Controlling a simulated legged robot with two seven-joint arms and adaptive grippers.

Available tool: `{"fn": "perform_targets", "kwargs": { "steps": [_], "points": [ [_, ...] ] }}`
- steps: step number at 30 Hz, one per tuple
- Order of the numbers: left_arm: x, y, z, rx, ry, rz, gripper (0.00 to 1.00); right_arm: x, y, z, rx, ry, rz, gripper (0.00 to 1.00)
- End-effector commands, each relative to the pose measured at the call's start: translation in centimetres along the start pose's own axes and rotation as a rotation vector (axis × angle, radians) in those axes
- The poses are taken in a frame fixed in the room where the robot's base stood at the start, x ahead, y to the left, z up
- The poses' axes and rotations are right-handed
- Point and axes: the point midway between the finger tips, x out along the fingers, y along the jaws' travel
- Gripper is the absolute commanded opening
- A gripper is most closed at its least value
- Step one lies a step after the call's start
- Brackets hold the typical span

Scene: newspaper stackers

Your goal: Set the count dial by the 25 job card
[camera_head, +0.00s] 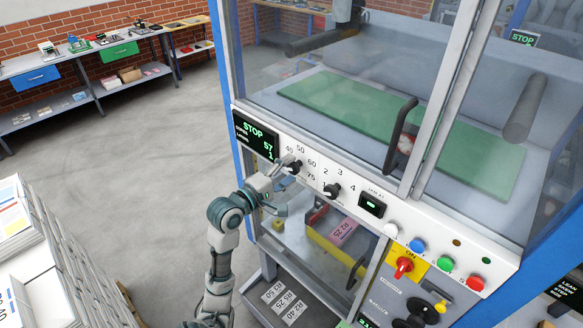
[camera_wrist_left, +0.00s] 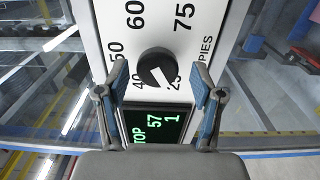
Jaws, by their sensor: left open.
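The black count dial (camera_head: 293,167) is on the white panel, right of the green display (camera_head: 256,135). In the wrist view the dial (camera_wrist_left: 157,67) sits among the numbers 25, 40, 50, 60 and 75. A pale mark on its face seems to slant toward 25. My left gripper (camera_head: 282,172) is open in front of the dial. In the wrist view its fingers (camera_wrist_left: 158,70) stand on either side of the knob with visible gaps. A pink card marked 25 (camera_head: 343,232) shows behind the lower window. The display (camera_wrist_left: 158,124) reads STOP, 57 and 1.
A second dial (camera_head: 331,190), a red switch (camera_head: 404,266) and coloured buttons (camera_head: 446,263) line the panel. Cards marked 50, 25 and 40 lie on a lower tray (camera_head: 252,287). A black door handle (camera_head: 398,135) juts out above. Newspaper stacks (camera_head: 40,262) stand at left.

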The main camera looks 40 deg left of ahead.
Motion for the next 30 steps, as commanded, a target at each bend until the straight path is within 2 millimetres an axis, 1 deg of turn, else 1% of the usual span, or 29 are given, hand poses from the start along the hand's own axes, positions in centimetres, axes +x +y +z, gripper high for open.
{"fn": "perform_targets", "kwargs": {
  "steps": [1,3,6,10,14,28,30],
  "points": [
    [-1.0,-0.1,0.0,0.003,0.002,-0.002,0.67,0.0,0.0,0.0,0.000,0.000,0.000,0.40],
    [-2.2,-0.1,-0.1,0.001,0.002,-0.002,0.67,0.0,-0.1,0.0,0.000,0.000,-0.001,0.40],
    [-3.8,-0.2,-0.2,0.000,0.003,-0.002,0.67,0.0,-0.1,0.0,0.000,0.000,-0.001,0.40],
    [-5.1,-0.2,-0.4,-0.002,0.001,-0.003,0.67,0.0,-0.2,0.0,0.001,-0.001,-0.001,0.40],
    [-5.5,-0.2,-0.4,-0.001,0.001,-0.003,0.67,0.0,-0.2,0.0,0.001,-0.001,-0.001,0.40],
    [-5.4,-0.2,-0.3,-0.001,0.000,-0.003,0.67,0.0,-0.3,0.0,0.001,-0.001,-0.002,0.40],
    [-5.3,-0.7,-0.1,0.010,-0.001,-0.016,0.67,0.0,-0.3,0.0,0.001,0.000,-0.002,0.40]
  ]
}}
